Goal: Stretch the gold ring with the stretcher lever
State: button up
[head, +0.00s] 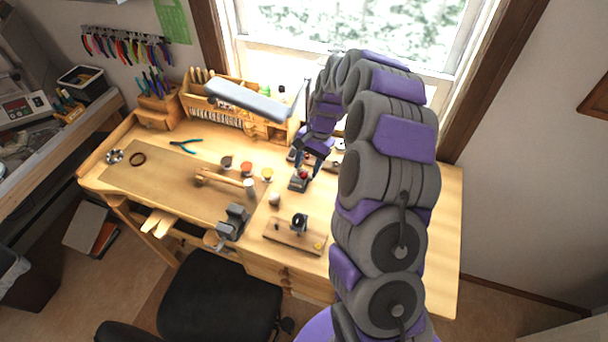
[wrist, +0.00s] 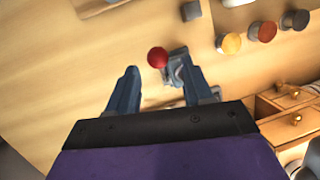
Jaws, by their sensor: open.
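My gripper (head: 310,164) is open over the right part of the bench, its fingers pointing down. A red ball knob (head: 304,175), likely the end of the stretcher lever, is just by the fingertips, above a small dark metal base (head: 298,184). In the wrist view the red knob (wrist: 157,57) shows between the tips of my two open fingers, apart from the left one. The grey metal device (wrist: 186,72) is partly hidden behind the right finger. I cannot make out the gold ring on it. A small gold-coloured spot (head: 318,246) lies on a wooden board; I cannot tell what it is.
The wooden board (head: 283,238) holding a dark round tool (head: 299,222) sits at the bench's front. A grey vise (head: 233,221), a mallet (head: 225,180) and several small jars (head: 246,168) stand left of my gripper. A lamp (head: 246,100) hangs behind.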

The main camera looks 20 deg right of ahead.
jog(key=v, duration=1.1)
jog(key=shift+w, duration=0.1)
jog(key=a+f+b, duration=0.1)
jog(key=f+b, duration=0.4)
jog(key=b, duration=0.1)
jog(key=s+a+f+t+h+b, duration=0.1)
jog(key=f+b, duration=0.5)
jog(key=a+f+t+h+b, duration=0.1)
jog(key=a+f+b, duration=0.1)
jog(key=f+b, duration=0.4)
jog(key=shift+s+f, duration=0.1)
jog(key=shift+s, duration=0.1)
jog(key=shift+c, duration=0.3)
grip_shut()
